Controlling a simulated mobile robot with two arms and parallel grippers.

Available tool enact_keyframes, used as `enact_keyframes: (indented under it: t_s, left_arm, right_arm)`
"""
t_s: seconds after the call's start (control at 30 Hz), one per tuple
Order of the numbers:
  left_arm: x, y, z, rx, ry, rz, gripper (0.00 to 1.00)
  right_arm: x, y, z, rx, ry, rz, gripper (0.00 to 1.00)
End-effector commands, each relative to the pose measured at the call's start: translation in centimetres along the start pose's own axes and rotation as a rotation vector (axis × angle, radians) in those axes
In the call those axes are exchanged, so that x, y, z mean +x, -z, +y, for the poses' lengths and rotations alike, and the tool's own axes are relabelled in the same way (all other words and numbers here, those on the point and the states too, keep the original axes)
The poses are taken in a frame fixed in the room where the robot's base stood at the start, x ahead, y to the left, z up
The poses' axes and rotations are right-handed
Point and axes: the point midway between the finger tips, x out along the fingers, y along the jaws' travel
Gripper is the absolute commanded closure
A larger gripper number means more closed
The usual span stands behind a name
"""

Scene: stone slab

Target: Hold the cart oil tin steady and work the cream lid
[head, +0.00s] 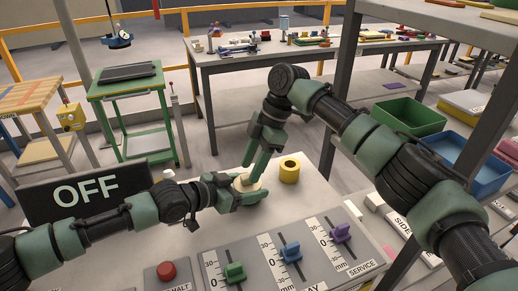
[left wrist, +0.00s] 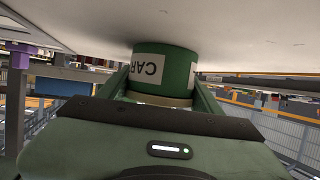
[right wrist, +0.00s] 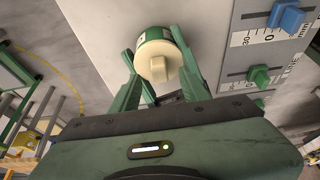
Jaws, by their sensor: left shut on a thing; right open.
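The cart oil tin is a small green tin with a white label reading "CAR" in the left wrist view (left wrist: 178,66), upright on the pale slab (head: 318,203). My left gripper (head: 240,196) is shut on it from the side. The cream lid (right wrist: 160,69), round with a raised bar grip, sits on top of the tin. My right gripper (right wrist: 157,58) comes down from above, open, with its fingers on either side of the lid. I cannot tell whether they touch it. In the head view the fingers partly hide the lid (head: 243,183).
A yellow ring-shaped roll (head: 289,170) stands just right of the tin. In front is a panel with green, blue (head: 290,251) and purple sliders and a red button (head: 167,271). A black OFF sign (head: 84,190) stands at left. Shelving with bins (head: 405,117) is at right.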

Motion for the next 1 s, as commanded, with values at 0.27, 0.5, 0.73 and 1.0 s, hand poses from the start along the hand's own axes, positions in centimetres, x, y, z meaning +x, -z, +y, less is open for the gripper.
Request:
enact_keyframes:
  t_s: [0.27,0.5,0.73,1.0]
  left_arm:
    - [0.0,0.0,0.0,0.000,0.000,0.000,1.00]
    - [0.0,0.0,0.0,0.000,-0.001,0.000,1.00]
    - [0.0,0.0,0.0,0.000,-0.001,0.000,1.00]
    - [0.0,0.0,0.0,0.000,-0.001,0.000,1.00]
  right_arm:
    - [2.0,0.0,0.0,0.000,0.000,0.000,0.55]
    - [2.1,0.0,0.0,-0.001,0.000,0.000,0.55]
    - [2.1,0.0,0.0,-0.001,0.000,0.000,1.00]
    - [2.1,0.0,0.0,-0.001,0.000,0.000,1.00]
